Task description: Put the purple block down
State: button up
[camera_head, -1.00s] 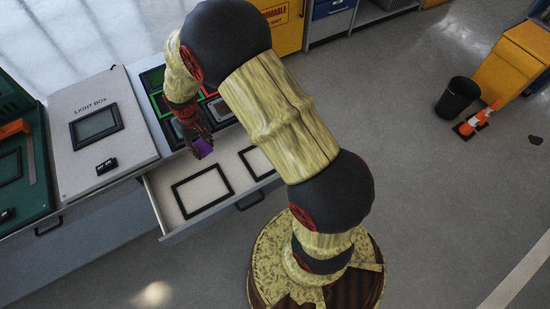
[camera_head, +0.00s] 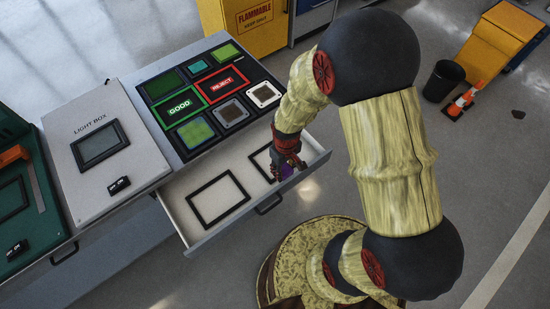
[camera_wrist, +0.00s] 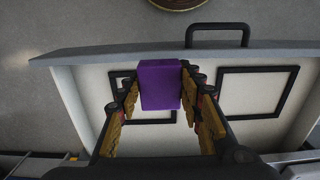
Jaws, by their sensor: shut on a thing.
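The purple block (camera_wrist: 159,86) is held between the two fingers of my gripper (camera_wrist: 160,92) in the wrist view. The drawer has a pale floor with two black square frames. The left frame (camera_head: 246,192) is empty. The right frame (camera_head: 251,158) is partly hidden by my gripper in the head view. In the wrist view the block overlaps one frame (camera_wrist: 150,121). I cannot tell whether the block touches the drawer floor.
A black panel with GOOD (camera_head: 180,105) and REJECT (camera_head: 222,84) pads and several tiles lies behind the drawer. The light box (camera_head: 100,146) stands to its left. The drawer's raised walls and front handle (camera_head: 268,205) are close to my gripper.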

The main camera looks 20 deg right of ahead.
jog(key=w+f, duration=0.3)
jog(key=w+f+b, duration=0.1)
jog(key=w+f, duration=0.1)
jog(key=w, duration=0.2)
jog(key=w+f+b, duration=0.1)
jog(key=w+f, duration=0.2)
jog(key=w, duration=0.1)
jog(key=shift+w+d+f, duration=0.2)
jog(key=shift+d+f, duration=0.05)
jog(key=shift+f, duration=0.05)
jog(key=shift+w+f+b, duration=0.15)
jog(key=shift+f+b, duration=0.1)
jog(key=shift+b, duration=0.1)
jog(key=shift+w+f+b, duration=0.1)
jog(key=shift+f+b, duration=0.35)
jog(key=shift+f, duration=1.05)
jog(key=shift+f, duration=0.1)
jog(key=o, duration=1.2)
